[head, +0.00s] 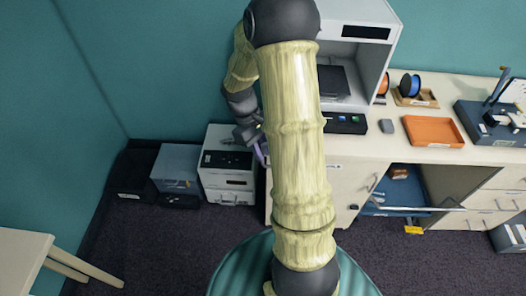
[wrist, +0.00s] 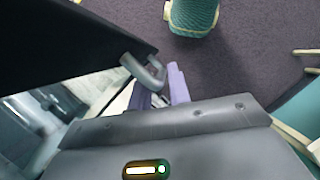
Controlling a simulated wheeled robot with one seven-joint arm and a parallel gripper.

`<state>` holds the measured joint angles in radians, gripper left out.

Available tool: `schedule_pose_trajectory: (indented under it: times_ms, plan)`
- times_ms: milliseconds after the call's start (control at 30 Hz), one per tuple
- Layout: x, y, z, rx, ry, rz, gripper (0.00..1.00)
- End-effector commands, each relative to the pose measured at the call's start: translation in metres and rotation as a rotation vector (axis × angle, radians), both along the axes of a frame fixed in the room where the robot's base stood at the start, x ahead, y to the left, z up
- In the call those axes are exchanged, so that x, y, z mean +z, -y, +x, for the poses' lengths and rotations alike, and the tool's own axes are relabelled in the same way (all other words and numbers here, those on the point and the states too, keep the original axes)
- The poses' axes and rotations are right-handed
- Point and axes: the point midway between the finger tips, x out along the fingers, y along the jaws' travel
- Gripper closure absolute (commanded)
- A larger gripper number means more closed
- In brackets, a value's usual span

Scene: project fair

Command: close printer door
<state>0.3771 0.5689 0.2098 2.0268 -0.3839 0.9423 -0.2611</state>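The printer (head: 378,62) is a tall pale cabinet on the desk. Its front is open in the head view, showing a dark bed inside. My arm hides its left side, where a door would be. In the wrist view a dark panel (wrist: 75,40), probably the printer door, fills the upper left. A grey curved handle (wrist: 148,72) sits on its edge. My gripper (wrist: 160,92) has purple fingers with a gap between them, close by the handle. Whether they touch it I cannot tell. In the head view my gripper (head: 262,150) is left of the desk, partly hidden by my arm.
A lower cabinet stands open. A white box-shaped machine (head: 228,178) and grey boxes (head: 176,162) stand on the floor to the left.

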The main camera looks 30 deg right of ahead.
Motion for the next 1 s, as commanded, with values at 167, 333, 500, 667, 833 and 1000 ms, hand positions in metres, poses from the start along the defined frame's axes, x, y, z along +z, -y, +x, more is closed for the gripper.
schedule_pose_trajectory:
  times_ms: [167, 333, 500, 667, 833, 1000]
  plan:
    - [-0.014, 0.002, -0.006, -0.001, -0.001, 0.000, 0.81]
    - [-0.016, 0.002, -0.006, 0.000, 0.001, 0.000, 0.81]
    - [-0.016, 0.002, -0.006, 0.000, 0.001, 0.000, 0.93]
    - [-0.015, 0.002, -0.006, 0.000, 0.001, 0.000, 1.00]
    - [-0.015, 0.002, -0.006, 0.002, 0.000, 0.000, 1.00]
    - [-0.015, 0.004, -0.009, 0.018, 0.000, 0.000, 1.00]
